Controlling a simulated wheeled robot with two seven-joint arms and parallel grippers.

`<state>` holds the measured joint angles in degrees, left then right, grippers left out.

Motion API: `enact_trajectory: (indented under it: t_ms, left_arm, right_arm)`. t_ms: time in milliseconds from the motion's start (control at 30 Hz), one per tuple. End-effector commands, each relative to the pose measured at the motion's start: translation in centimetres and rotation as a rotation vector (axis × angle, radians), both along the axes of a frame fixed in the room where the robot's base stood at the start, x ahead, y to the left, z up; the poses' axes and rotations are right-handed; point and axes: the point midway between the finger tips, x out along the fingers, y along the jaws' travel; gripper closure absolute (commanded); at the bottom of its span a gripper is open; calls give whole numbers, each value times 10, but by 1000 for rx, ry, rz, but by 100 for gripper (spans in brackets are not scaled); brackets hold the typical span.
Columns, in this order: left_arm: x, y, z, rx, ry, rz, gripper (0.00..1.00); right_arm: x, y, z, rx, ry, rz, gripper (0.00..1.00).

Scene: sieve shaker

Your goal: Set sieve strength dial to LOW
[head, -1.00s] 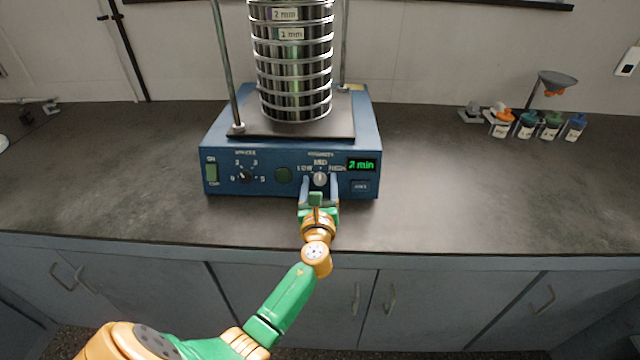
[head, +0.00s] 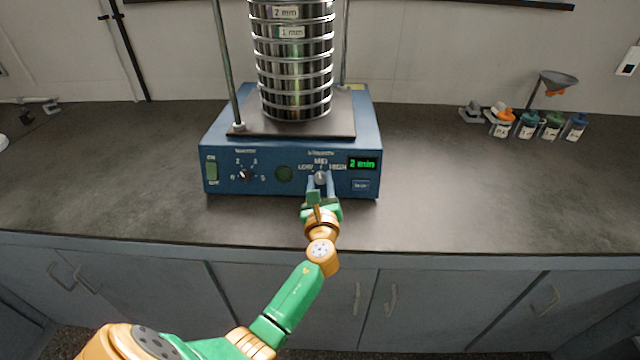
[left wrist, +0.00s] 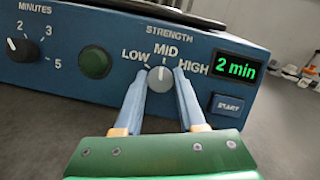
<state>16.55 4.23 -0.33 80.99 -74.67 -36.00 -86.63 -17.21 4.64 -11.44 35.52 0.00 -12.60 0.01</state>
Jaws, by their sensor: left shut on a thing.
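The strength dial (head: 320,178) is a small grey knob on the front of the blue sieve shaker (head: 220,150). It also shows in the left wrist view (left wrist: 160,79), below the labels LOW, MID and HIGH. Its pale mark points up, roughly at MID. My left gripper (head: 320,183) is in front of the panel with its blue fingers on both sides of the dial, shut on it. In the left wrist view the fingers (left wrist: 161,84) come up from below to the knob. My right gripper is not in view.
Left of the dial are a round green button (left wrist: 95,62) and the black minutes dial (left wrist: 21,48). Right of it are a display (left wrist: 235,68) reading 2 min and a START button (left wrist: 228,105). Sieves (head: 293,70) stand on top. Small bottles (head: 527,125) stand far right.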

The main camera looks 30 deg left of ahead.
Motion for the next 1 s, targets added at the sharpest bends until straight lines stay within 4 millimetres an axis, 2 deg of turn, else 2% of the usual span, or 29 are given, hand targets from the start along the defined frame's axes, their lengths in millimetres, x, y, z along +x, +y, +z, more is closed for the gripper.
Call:
enact_trajectory:
  t_ms: [400, 1000]
  left_arm:
    - [1, -2, -2, -308, -188, 130, 100]
    - [2, -2, 1, -662, -406, 282, 100]
  right_arm:
    - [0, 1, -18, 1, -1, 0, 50]
    - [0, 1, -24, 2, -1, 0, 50]
